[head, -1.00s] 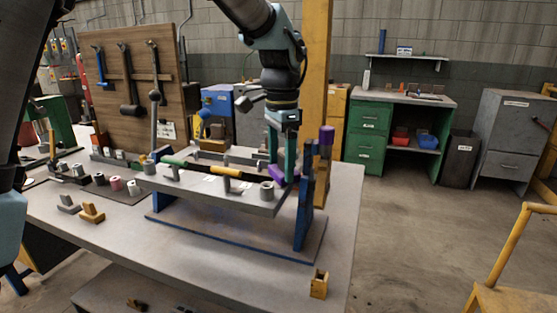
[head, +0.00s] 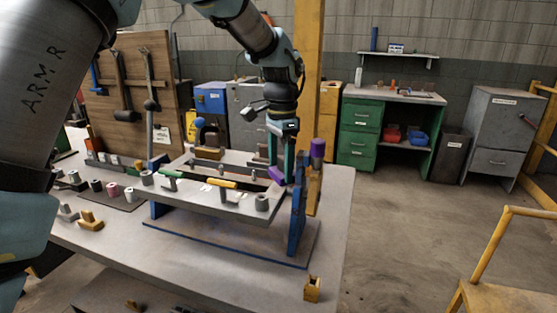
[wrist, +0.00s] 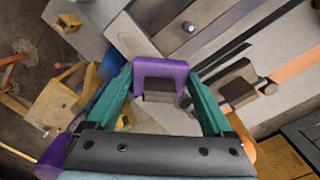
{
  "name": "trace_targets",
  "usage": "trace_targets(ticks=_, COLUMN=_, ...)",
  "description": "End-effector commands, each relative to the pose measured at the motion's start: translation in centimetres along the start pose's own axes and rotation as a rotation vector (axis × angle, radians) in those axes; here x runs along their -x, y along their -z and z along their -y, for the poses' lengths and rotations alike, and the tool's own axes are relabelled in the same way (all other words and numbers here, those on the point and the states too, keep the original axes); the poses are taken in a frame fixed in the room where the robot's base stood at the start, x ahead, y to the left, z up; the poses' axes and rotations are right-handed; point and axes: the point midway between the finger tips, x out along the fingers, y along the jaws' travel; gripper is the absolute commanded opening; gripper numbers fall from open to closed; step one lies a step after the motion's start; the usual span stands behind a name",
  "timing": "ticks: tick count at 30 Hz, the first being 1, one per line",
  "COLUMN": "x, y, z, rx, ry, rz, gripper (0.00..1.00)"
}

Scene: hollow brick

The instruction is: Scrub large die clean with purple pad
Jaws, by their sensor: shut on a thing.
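My gripper (head: 279,166) is shut on the purple pad (head: 277,174), at the right end of a grey slotted frame on a blue stand. In the wrist view the purple pad (wrist: 160,70) sits between my teal fingers (wrist: 160,85), shaped like a bracket with a grey-brown block under its middle. The grey frame (head: 225,214) has a long dark opening and a yellow-handled tool on it. I cannot tell for sure which part is the large die. Whether the pad touches the frame is hidden by my fingers.
A blue upright (head: 297,215) and a brown post with a purple cylinder (head: 317,150) stand close right of my gripper. A small yellow block (head: 312,289) lies near the table's front right corner. Several small parts lie at the left.

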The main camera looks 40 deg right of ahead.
Motion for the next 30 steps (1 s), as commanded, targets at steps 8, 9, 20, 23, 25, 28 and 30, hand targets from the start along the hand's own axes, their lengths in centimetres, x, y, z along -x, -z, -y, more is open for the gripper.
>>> trace_targets(ticks=8, x=0.3, y=0.3, z=-0.1, rx=-0.011, ry=0.025, rz=-0.033, gripper=0.42)
trace_targets(ticks=9, x=0.3, y=0.1, z=-0.3, rx=-0.011, ry=0.026, rz=-0.034, gripper=0.42)
trace_targets(ticks=20, x=0.3, y=-1.2, z=-1.8, rx=-0.010, ry=0.019, rz=-0.029, gripper=0.42)
trace_targets(ticks=23, x=0.2, y=-1.8, z=-2.3, rx=-0.010, ry=0.018, rz=-0.028, gripper=0.42)
trace_targets(ticks=25, x=0.1, y=-2.2, z=-2.8, rx=-0.010, ry=0.017, rz=-0.027, gripper=0.42)
trace_targets(ticks=28, x=0.0, y=-2.8, z=-3.3, rx=-0.009, ry=0.016, rz=-0.026, gripper=0.42)
trace_targets(ticks=30, x=-0.1, y=-3.0, z=-3.6, rx=-0.009, ry=0.016, rz=-0.026, gripper=0.42)
